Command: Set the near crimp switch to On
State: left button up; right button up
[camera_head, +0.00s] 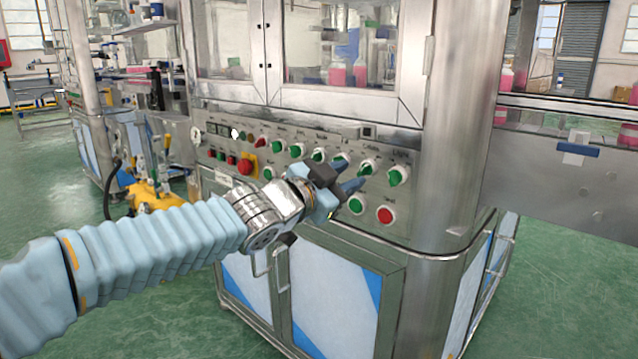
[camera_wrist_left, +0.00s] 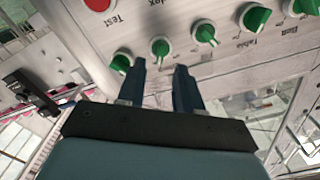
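A row of green rotary switches runs along the steel control panel (camera_head: 318,180). The labels are too small in the head view to tell which switch is the near crimp one. The two at the right end are a green switch (camera_head: 398,175) and another green switch (camera_head: 367,167); they also show in the left wrist view as a switch (camera_wrist_left: 122,62) and a switch (camera_wrist_left: 160,47). My left gripper (camera_head: 358,178) is in front of the panel. Its dark fingers are apart with nothing between them; contact with a switch cannot be told. My right gripper is out of view.
Below the row are a green button (camera_head: 355,204) and a red button (camera_head: 385,215). A red emergency stop (camera_head: 246,166) on a yellow plate is further left. A steel column (camera_head: 455,130) stands right of the panel. Cabinet doors (camera_head: 330,290) are below.

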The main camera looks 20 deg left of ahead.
pick_arm(q)
jog(key=p+v, duration=0.2)
jog(key=v, duration=0.8)
jog(key=w+d+f+n+g+p, duration=0.1)
jog(key=w+d+f+n+g, duration=0.1)
jog(key=f, duration=0.8)
jog(key=w+d+f+n+g+y, duration=0.1)
jog(key=w+d+f+n+g, duration=0.15)
jog(key=f, duration=0.75)
jog(key=w+d+f+n+g+p, duration=0.1)
jog(key=d+f+g, duration=0.15)
jog(key=f, duration=0.65)
jog(key=s+d+f+n+g, duration=0.1)
jog(key=s+f+n+g, duration=0.1)
jog(key=s+f, duration=0.4)
jog(key=s+d+f+n+g, duration=0.1)
jog(key=s+f+g, duration=0.3)
jog(key=f, duration=1)
jog(key=s+d+f+n+g+y, duration=0.1)
jog(key=s+f+n+g, duration=0.2)
jog(key=s+f, duration=0.7)
jog(key=shift+s, duration=0.2)
